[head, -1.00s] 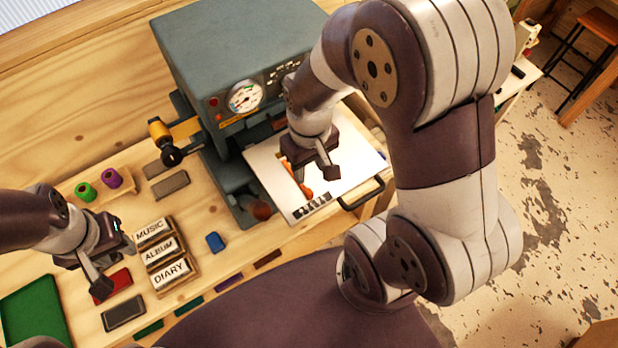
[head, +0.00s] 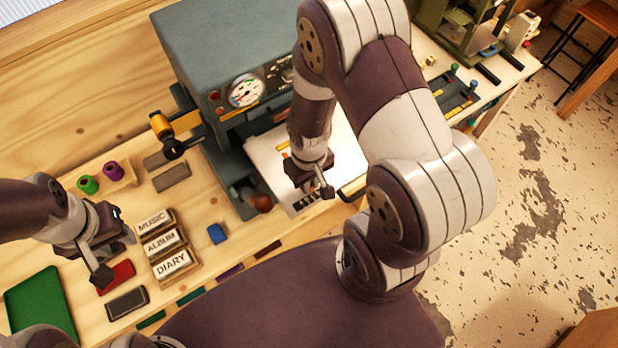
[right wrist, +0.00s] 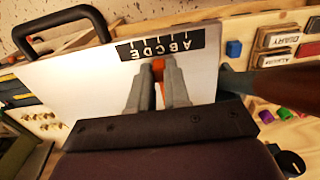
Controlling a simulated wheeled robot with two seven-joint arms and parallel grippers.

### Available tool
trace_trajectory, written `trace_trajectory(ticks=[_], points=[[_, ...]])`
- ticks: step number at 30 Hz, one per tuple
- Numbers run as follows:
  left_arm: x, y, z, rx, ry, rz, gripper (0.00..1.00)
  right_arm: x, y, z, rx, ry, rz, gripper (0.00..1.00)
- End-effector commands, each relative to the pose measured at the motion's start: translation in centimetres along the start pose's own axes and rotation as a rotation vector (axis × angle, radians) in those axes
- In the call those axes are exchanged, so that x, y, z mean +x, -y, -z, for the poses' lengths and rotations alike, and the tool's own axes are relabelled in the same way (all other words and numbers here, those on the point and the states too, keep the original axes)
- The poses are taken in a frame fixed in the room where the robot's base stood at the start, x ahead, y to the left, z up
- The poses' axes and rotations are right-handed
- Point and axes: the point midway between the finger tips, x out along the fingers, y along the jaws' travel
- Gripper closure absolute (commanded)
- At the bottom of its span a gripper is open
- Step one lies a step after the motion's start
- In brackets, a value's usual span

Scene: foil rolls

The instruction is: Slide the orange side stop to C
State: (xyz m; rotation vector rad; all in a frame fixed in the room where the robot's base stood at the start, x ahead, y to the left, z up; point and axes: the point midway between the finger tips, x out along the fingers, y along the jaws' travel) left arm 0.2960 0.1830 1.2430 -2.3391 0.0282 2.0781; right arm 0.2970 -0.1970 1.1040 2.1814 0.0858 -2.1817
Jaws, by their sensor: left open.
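The orange side stop (right wrist: 158,66) stands on the white tray (right wrist: 90,85), just below the black strip lettered A to E (right wrist: 160,48) in the right wrist view. I cannot tell exactly which letter it lines up with. My right gripper (right wrist: 158,75) is down at the stop, one finger on each side, and looks shut on it. In the head view my right gripper (head: 313,184) hides most of the stop. Part of the lettered strip (head: 305,203) shows beside it. My left gripper (head: 112,252) is open and empty above the bench at the left.
The grey press with a dial (head: 235,60) stands behind the tray. A black tray handle (head: 350,193) is at the right. MUSIC, ALBUM and DIARY blocks (head: 170,262), a blue block (head: 217,233) and a green mat (head: 40,305) lie on the bench at the left.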

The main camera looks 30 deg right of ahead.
Motion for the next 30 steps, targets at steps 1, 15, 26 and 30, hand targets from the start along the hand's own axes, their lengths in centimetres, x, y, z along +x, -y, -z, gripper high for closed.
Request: trace_trajectory(ticks=[1,15,26,30], points=[[0.0,0.0,0.0,0.000,0.000,0.000,0.60,0.0,0.0,0.0,0.000,0.000,0.000,1.00],[-0.2,0.0,0.0,0.000,0.000,0.000,0.60,-0.1,0.4,0.1,0.000,-0.001,-0.001,0.57],[0.4,0.0,-0.1,0.000,0.000,0.000,0.60,-2.6,0.4,0.2,0.000,-0.008,-0.001,0.57],[1.1,0.0,-0.1,0.000,0.000,0.000,0.60,-6.5,0.4,0.3,0.000,-0.011,-0.002,0.57]])
